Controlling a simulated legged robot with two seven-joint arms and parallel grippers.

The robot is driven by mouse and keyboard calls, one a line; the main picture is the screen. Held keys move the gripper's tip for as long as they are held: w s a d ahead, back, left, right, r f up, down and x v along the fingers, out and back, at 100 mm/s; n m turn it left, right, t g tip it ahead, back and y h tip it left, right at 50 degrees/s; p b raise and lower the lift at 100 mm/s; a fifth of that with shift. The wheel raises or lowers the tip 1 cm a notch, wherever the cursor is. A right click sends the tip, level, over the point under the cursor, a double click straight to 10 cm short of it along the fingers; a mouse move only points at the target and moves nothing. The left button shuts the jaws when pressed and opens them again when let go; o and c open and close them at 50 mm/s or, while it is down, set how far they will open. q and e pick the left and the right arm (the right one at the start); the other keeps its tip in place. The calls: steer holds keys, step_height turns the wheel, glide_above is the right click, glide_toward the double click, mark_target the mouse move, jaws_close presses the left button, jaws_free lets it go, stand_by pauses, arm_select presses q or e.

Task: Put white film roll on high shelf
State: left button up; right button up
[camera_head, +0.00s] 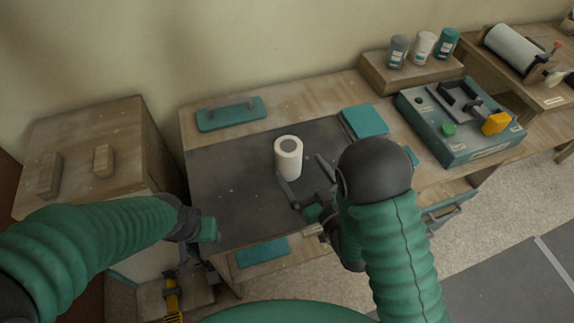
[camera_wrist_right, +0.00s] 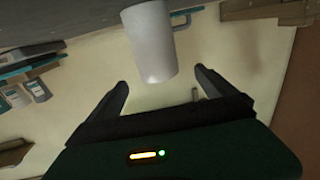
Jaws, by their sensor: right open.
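The white film roll (camera_head: 288,160) stands upright on the dark mat (camera_head: 225,170) on the wooden bench. My right gripper (camera_head: 300,170) is open, low over the mat at the roll's near right side. In the right wrist view, the roll (camera_wrist_right: 150,40) shows between and beyond the two spread fingers (camera_wrist_right: 160,77); I cannot tell if they touch it. My left gripper (camera_head: 188,256) hangs at the bench's near left corner, apart from the roll; its fingers are too unclear to read. No shelf is clearly identifiable as the high shelf.
A wooden riser (camera_head: 405,75) at the back holds several jars. A green device (camera_head: 460,120) with a yellow part sits to its front. A teal block (camera_head: 364,122) and a teal tray (camera_head: 232,113) lie beyond the mat. A wooden cabinet (camera_head: 85,150) stands left.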

mark_target(288, 149)
steer(key=x, duration=0.2)
steer(key=shift+w+p, duration=0.3)
steer(key=shift+w, duration=0.05)
steer(key=x, duration=0.5)
steer(key=shift+w+a, duration=0.2)
steer(key=shift+w, duration=0.15)
